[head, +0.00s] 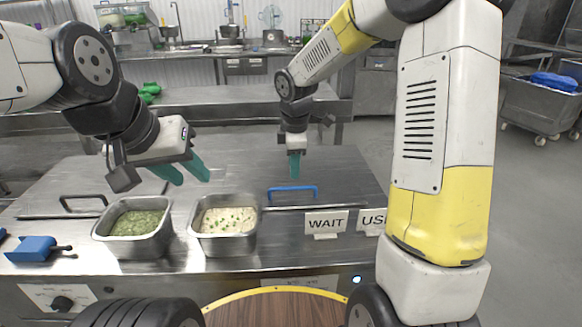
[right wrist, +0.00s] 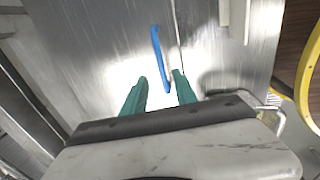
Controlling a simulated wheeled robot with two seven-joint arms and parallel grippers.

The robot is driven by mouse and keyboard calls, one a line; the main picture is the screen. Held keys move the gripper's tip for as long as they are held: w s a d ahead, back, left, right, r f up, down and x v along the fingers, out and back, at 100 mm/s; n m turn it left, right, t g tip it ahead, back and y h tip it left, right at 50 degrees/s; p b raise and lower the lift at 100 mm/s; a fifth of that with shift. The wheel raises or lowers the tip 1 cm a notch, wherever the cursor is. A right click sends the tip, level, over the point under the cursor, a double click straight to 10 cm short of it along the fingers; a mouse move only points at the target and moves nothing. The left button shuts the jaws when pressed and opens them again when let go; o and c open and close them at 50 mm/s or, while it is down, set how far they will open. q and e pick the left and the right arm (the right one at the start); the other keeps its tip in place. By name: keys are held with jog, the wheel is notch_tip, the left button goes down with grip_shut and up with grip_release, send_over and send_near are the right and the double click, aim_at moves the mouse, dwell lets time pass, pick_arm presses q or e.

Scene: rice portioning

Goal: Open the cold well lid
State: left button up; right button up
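A steel lid (head: 240,172) with a blue bar handle (head: 292,188) lies flat and closed in the counter, and the handle also shows in the right wrist view (right wrist: 158,52). My right gripper (head: 294,172) points down just above and behind the blue handle. Its teal fingers (right wrist: 160,74) are apart, with the handle's end showing near the gap between them; nothing is gripped. My left gripper (head: 194,180) is open and empty above the left part of the counter, behind the pans. A dark handle (head: 83,198) stands on the counter's left side.
A pan of green food (head: 108,236) and a pan of pale rice-like food (head: 193,226) stand at the front. A WAIT sign (head: 327,222) and a second sign (head: 371,219) stand at front right.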

aim_at(293, 188)
jog(key=f, duration=0.5)
jog(key=w+f, duration=0.1)
jog(key=f, duration=0.1)
jog(key=shift+w+f, duration=0.1)
jog(key=shift+f, duration=0.05)
grip_shut()
dwell(1.2)
